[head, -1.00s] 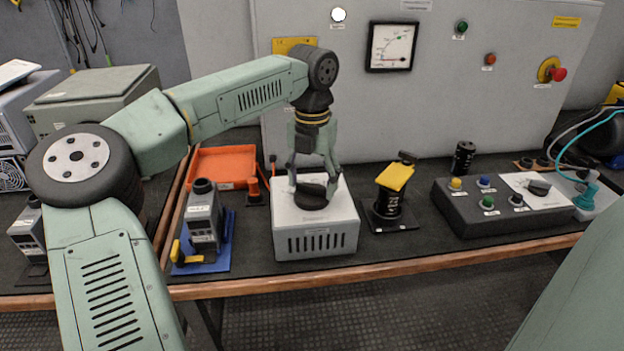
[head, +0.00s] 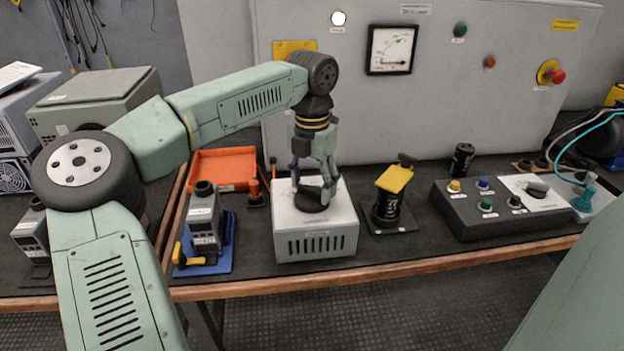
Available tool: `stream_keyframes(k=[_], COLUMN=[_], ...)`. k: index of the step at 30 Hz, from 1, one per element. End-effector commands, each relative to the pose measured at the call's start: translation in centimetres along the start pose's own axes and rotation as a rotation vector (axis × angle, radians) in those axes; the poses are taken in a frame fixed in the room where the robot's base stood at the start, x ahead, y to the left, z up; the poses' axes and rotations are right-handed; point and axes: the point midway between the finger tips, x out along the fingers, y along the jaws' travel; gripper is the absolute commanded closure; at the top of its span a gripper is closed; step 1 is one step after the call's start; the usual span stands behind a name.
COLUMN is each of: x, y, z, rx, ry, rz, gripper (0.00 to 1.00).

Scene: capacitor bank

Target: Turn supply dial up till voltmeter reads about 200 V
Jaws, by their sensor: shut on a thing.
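The supply dial (head: 310,203) is a round black knob on top of a white supply box (head: 315,242) with slots in its front. My gripper (head: 313,193) points down from above and is shut on the dial's grip, which its fingers partly hide. The voltmeter (head: 391,48) is a square black-framed gauge with a white face on the grey panel behind. Its needle and scale are too small to read surely.
A blue-based device (head: 205,225) and an orange tray (head: 222,167) are left of the box. A yellow-topped black part (head: 392,190) and a dark button box (head: 500,210) stand to the right. The panel (head: 470,110) closes off the back.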

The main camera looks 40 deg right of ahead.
Motion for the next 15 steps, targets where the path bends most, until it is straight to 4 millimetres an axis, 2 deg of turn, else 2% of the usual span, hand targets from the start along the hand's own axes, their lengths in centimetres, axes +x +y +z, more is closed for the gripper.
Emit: stream_keyframes(k=[9, 15], x=[-0.11, -0.05], y=[-0.06, -0.03], z=[0.01, 0.02], rx=[0.203, 0.279], ry=[0.0, -0.001], rz=[-0.002, -0.001], gripper=[0.68, 0.68])
